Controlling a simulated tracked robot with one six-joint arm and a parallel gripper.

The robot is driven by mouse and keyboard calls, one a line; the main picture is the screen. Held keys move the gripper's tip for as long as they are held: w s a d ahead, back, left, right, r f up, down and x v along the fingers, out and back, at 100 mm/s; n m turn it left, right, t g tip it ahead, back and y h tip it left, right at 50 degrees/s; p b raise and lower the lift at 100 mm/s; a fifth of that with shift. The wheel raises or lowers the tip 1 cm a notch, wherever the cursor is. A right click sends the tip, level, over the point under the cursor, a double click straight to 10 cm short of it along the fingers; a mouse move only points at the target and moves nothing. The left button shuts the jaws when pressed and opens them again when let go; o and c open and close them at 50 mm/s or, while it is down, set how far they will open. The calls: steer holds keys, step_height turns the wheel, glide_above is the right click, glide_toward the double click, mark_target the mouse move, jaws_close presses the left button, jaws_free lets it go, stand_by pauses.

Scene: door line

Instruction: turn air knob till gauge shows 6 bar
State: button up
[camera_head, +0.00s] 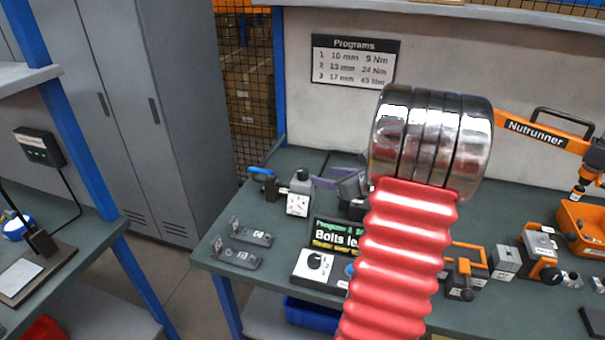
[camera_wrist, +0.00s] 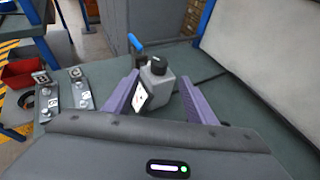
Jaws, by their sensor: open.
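The air regulator is a small grey block (camera_wrist: 161,90) with a black knob (camera_wrist: 158,65) on top and a white gauge face (camera_wrist: 143,97) on its side. In the head view the knob (camera_head: 303,174) and gauge (camera_head: 298,203) stand near the bench's back left. The gauge reading is too small to tell. My gripper (camera_wrist: 160,78) has purple fingers, open, one on each side of the regulator in the wrist view. I cannot tell whether they touch it. In the head view the gripper (camera_head: 322,170) is just right of the regulator, partly hidden by my red arm.
A blue-handled valve (camera_head: 262,173) is beside the regulator. Two grey brackets (camera_head: 240,258) lie at the bench's left edge. A control box with a dial (camera_head: 315,268) and a display (camera_head: 338,234) stand in front. Orange tooling fills the right side.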

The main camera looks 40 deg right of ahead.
mark_target(306, 173)
steer(key=x, duration=1.2)
steer(key=shift+w+f, duration=0.1)
steer(key=shift+w, duration=0.3)
steer(key=c, duration=1)
steer(key=shift+a, duration=0.25)
steer(key=shift+c, duration=0.2)
steer(key=shift+d, duration=0.1)
